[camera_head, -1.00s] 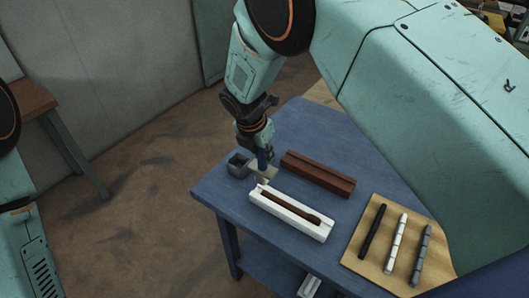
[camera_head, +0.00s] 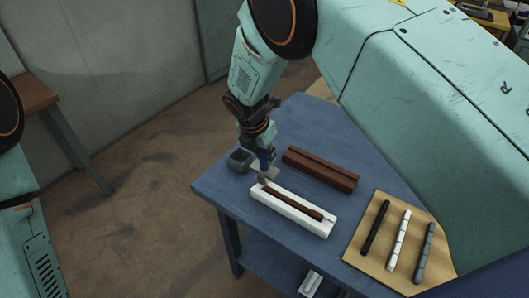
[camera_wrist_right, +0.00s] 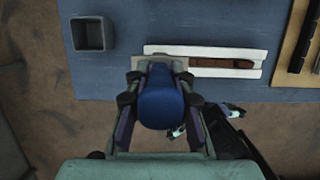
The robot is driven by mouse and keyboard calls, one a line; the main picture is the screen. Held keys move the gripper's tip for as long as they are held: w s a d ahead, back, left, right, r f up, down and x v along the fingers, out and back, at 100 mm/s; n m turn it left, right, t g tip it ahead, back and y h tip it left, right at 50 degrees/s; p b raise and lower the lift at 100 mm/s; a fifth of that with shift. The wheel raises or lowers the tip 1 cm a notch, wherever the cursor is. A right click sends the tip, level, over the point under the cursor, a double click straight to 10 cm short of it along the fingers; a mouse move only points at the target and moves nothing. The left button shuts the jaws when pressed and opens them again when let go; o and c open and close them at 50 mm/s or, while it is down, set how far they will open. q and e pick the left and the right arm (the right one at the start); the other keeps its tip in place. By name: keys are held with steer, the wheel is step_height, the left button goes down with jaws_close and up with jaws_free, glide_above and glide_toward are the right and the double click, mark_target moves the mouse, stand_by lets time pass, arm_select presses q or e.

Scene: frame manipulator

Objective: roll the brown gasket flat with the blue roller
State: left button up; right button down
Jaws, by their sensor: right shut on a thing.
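The white frame (camera_head: 288,216) lies on the blue table, and the brown gasket (camera_head: 300,207) lies along its channel. Both also show in the right wrist view, the frame (camera_wrist_right: 255,52) and the gasket (camera_wrist_right: 222,63). My right gripper (camera_head: 264,165) is shut on the blue roller (camera_wrist_right: 160,95), over the frame's left end. A pale flat part at the roller's lower end overlaps that end of the frame and hides the gasket's left end. I cannot tell whether the roller touches the gasket. My left gripper is out of view.
A grey open box (camera_head: 240,161) stands left of the roller, close by. A dark red grooved block (camera_head: 319,169) lies behind the frame. A tan board (camera_head: 389,245) with black, white and grey strips lies at the right. The table's front edge is near the frame.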

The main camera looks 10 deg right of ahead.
steer(key=shift+f+b, duration=0.3)
steer(key=shift+f, duration=0.25)
stand_by(0.4)
steer(key=shift+s, duration=0.1)
steer(key=shift+s+d+p, duration=0.5)
steer(key=shift+s+p, duration=0.05)
steer(key=shift+s, duration=0.05)
steer(key=shift+s+d+f, duration=0.1)
steer(key=shift+s+d, duration=0.5)
steer(key=shift+s, duration=0.05)
steer(key=shift+s+p, duration=0.1)
steer(key=shift+p, duration=0.2)
steer(key=shift+s+d, duration=1)
steer(key=shift+s, duration=0.05)
